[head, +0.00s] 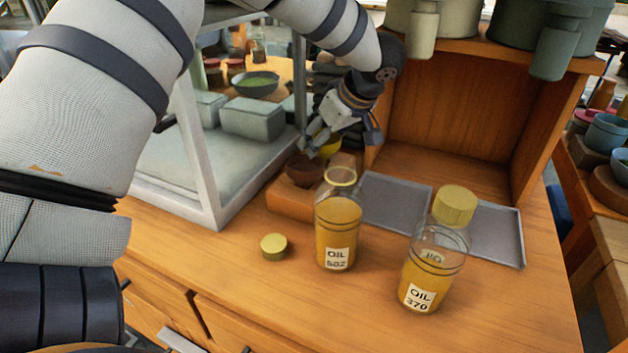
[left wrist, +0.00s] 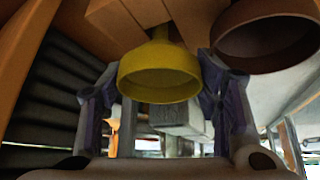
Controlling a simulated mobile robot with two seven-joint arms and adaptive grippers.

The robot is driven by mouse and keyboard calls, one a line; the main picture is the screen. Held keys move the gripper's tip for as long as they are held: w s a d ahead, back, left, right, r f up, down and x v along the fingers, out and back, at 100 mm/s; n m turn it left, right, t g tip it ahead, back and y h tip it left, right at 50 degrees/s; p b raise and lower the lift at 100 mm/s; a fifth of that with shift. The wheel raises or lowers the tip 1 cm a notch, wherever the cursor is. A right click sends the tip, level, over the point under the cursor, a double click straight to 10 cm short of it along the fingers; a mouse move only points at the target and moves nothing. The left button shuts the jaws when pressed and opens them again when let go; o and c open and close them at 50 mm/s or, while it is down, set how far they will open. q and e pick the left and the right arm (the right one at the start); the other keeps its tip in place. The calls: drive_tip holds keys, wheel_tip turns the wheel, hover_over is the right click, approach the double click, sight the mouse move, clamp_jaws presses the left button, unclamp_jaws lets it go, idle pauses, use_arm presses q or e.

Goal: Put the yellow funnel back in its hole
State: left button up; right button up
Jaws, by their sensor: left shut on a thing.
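My left gripper (head: 322,137) is shut on the yellow funnel (head: 331,147) above the back of a wooden rack (head: 288,200). The left wrist view shows the yellow funnel (left wrist: 160,78) between the two fingers of my left gripper (left wrist: 165,100). Its stem points at the wooden rack (left wrist: 130,14); I cannot tell whether the stem tip is inside a hole. The hole itself is hidden. A brown funnel (head: 304,173) sits in the rack beside it, also in the left wrist view (left wrist: 268,40). My right gripper is not in view.
An open oil bottle (head: 338,225) stands close in front of the rack, with a loose yellow cap (head: 274,246) to its left. A capped oil bottle (head: 432,270) stands farther right. Grey trays (head: 396,201) lie behind. A white-framed case (head: 195,150) stands left.

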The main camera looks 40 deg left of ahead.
use_arm(q)
drive_tip(key=shift+s+d+f, duration=0.1)
drive_tip(key=shift+s+f, duration=0.15)
drive_tip(key=shift+f, duration=0.3)
drive_tip(key=shift+s+d+f, duration=0.1)
drive_tip(key=shift+s+f, duration=0.1)
drive_tip(key=shift+f, duration=0.3)
drive_tip(key=shift+g, duration=0.3)
drive_tip(key=o, duration=1.1)
drive_tip(key=shift+a, duration=0.1)
drive_tip(key=shift+s+r, duration=0.15)
drive_tip(key=shift+r, duration=0.15)
drive_tip(key=v, duration=0.7)
drive_tip(key=shift+r, duration=0.25)
